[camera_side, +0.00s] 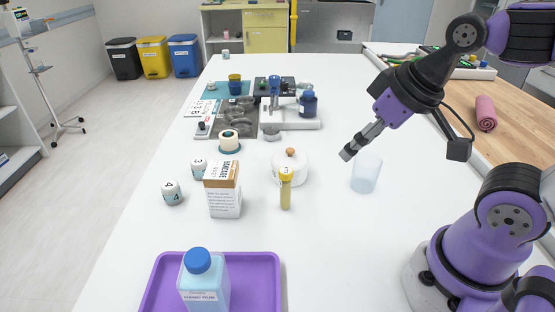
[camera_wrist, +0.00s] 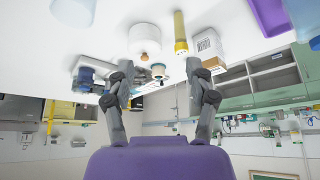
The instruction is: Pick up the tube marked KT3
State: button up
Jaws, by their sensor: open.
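A slim upright tube (camera_side: 285,190) with a yellow cap and yellowish contents stands on the white table, in front of a white round jar. I cannot read any marking on it. It also shows upside down in the wrist view (camera_wrist: 180,35), near the top middle. My gripper (camera_side: 347,155) is in the air to the right of the tube and jar, above and left of a clear cup. In the wrist view my gripper (camera_wrist: 160,70) has its two fingers spread apart with nothing held between them.
The white jar (camera_side: 291,170) with a knob is just behind the tube. A carton (camera_side: 223,193) stands to its left, and a translucent cup (camera_side: 366,174) to its right. A purple tray (camera_side: 270,270) with a blue-capped bottle (camera_side: 204,282) is in front. The table right of the tray is clear.

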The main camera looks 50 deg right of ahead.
jog(key=m+g, duration=0.4)
jog(key=g, duration=0.1)
send_near(286, 192)
jog(key=shift+w+d+f, duration=0.1)
jog(key=shift+w+d, duration=0.35)
jog(key=shift+w, duration=0.1)
jog(key=shift+w+f+m+g, duration=0.2)
jog(key=shift+f+m+g, duration=0.1)
notch_tip(286, 192, down, 10)
jog(key=shift+s+f, duration=0.1)
jog(key=shift+f, duration=0.05)
grip_shut()
